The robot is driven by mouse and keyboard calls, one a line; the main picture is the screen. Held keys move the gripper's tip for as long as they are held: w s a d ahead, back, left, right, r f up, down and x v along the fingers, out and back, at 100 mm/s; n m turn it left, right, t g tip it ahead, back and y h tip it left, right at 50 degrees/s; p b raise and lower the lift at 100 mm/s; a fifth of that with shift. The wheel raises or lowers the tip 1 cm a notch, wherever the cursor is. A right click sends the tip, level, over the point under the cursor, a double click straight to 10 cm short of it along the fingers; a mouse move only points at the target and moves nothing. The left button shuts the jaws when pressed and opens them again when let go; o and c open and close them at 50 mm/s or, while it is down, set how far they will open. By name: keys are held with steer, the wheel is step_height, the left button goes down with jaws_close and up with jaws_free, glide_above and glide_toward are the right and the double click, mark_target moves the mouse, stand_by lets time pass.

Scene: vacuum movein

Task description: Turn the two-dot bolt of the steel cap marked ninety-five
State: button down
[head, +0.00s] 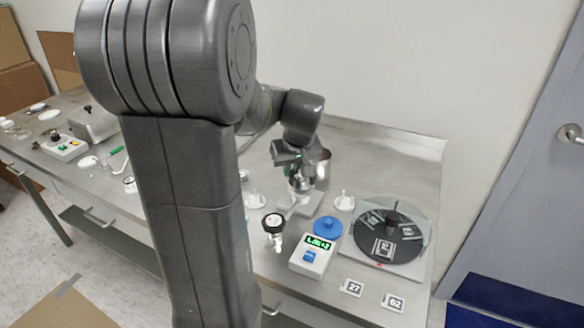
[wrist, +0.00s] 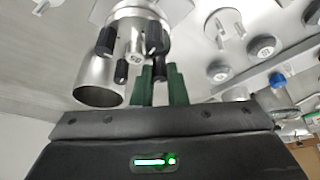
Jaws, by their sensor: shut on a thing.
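In the wrist view a steel cap (wrist: 132,42) carries a round label (wrist: 136,58) whose number is too small to read surely. Black bolts with pale marks stand around it: one at left (wrist: 106,41), one at right (wrist: 154,38) and one lower (wrist: 121,71). My gripper (wrist: 160,86) has green fingers shut on another black bolt (wrist: 160,66) at the cap's near right side. The fingers hide part of this bolt, and its dots cannot be made out. In the head view my gripper (head: 294,160) is over the steel cap (head: 301,183).
An open steel cylinder (wrist: 98,95) lies beside the cap. Number cards (head: 352,287) lie at the front edge. White lids (head: 344,203) lie around.

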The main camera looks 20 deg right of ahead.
steer(key=shift+m+h, duration=0.5)
steer(key=shift+m, duration=0.6)
steer(key=c, duration=1.4)
jaws_free()
steer(key=shift+c, duration=0.2)
